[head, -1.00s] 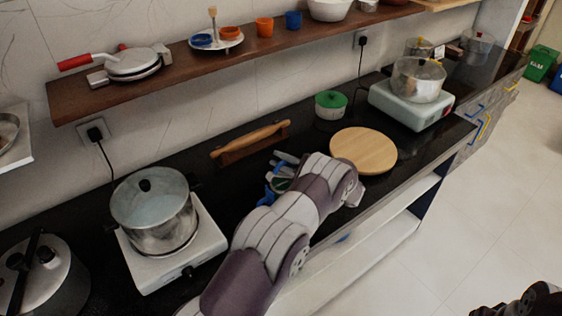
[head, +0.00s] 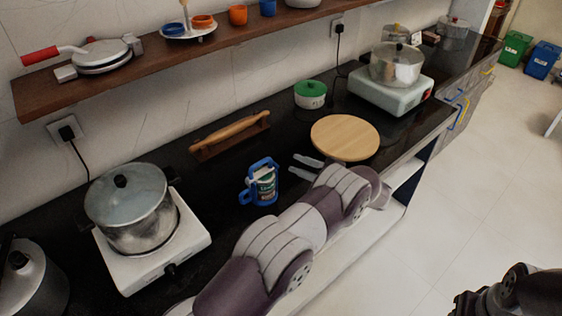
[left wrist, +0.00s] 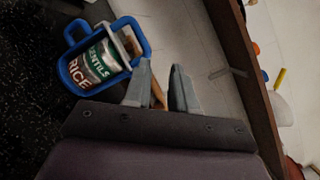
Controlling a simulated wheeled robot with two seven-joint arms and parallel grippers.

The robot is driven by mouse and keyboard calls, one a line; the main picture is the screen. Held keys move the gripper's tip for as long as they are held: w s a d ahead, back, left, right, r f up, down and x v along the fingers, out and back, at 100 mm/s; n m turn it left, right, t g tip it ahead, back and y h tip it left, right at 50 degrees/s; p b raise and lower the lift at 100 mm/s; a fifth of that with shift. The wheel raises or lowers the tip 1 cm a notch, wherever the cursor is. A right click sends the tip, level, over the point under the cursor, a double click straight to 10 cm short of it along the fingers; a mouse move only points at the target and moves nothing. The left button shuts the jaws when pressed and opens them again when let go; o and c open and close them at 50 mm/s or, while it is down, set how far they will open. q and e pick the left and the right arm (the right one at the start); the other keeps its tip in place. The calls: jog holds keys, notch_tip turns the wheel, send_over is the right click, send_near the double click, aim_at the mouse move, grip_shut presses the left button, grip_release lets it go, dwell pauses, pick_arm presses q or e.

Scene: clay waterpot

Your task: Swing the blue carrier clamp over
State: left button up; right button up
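The blue carrier (head: 246,196) stands on the black counter in the head view. It holds cans, with a green label facing out, and a blue frame (head: 262,162) rises over them. In the left wrist view the carrier (left wrist: 72,72) is at upper left, with "LENTILS" and "RICE" on the cans (left wrist: 95,63). I cannot tell the clamp's exact position. My left gripper (head: 306,166) is just right of the carrier, apart from it. In the left wrist view its two fingers (left wrist: 163,68) are parted with nothing held. My right gripper's fingers do not show.
A wooden board (head: 344,137) lies right of my left gripper. A rolling pin on a stand (head: 228,136) is behind the carrier. A pot (head: 130,208) stands on a burner to the left. A green-lidded pot (head: 310,94) is farther back. A shelf (head: 150,62) overhangs the counter.

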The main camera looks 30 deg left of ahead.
pick_arm(q)
jog(key=shift+d, duration=0.55)
